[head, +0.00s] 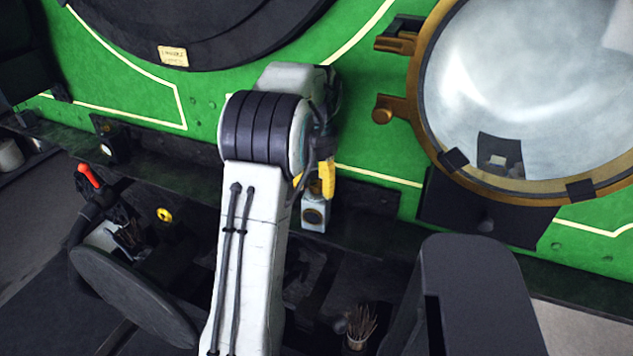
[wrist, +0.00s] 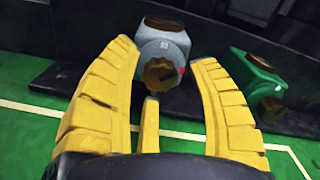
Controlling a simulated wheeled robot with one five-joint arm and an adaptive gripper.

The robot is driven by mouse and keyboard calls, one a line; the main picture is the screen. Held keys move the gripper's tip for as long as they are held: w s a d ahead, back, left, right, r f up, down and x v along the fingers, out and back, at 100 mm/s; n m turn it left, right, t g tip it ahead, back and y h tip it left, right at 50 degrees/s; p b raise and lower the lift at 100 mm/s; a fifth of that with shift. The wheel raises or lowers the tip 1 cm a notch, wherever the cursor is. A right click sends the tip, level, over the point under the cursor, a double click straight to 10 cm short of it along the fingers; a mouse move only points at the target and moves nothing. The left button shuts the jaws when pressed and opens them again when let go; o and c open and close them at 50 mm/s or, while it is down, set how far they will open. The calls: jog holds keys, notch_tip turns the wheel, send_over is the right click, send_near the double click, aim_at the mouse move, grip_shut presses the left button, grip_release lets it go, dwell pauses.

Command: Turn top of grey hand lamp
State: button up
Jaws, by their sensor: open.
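The grey hand lamp (head: 316,215) stands on the dark ledge in front of the green engine front, with its round lens facing out. In the wrist view the lamp's grey body (wrist: 178,44) shows a worn brown cap (wrist: 160,74) facing me and another round brown part on its far side. My gripper (wrist: 164,56) is open, its yellow fingers spread on either side of the cap. I cannot tell whether they touch it. In the head view my gripper (head: 328,180) is directly above the lamp and hides its top.
A green lamp (wrist: 249,82) stands close to the right of the grey lamp in the wrist view. A black lamp (head: 114,146) is farther left on the ledge. The large brass-rimmed headlamp (head: 520,90) is at right. A round buffer (head: 130,295) juts out at lower left.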

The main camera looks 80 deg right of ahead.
jog(key=shift+f, duration=0.1)
grip_shut()
dwell(0.6)
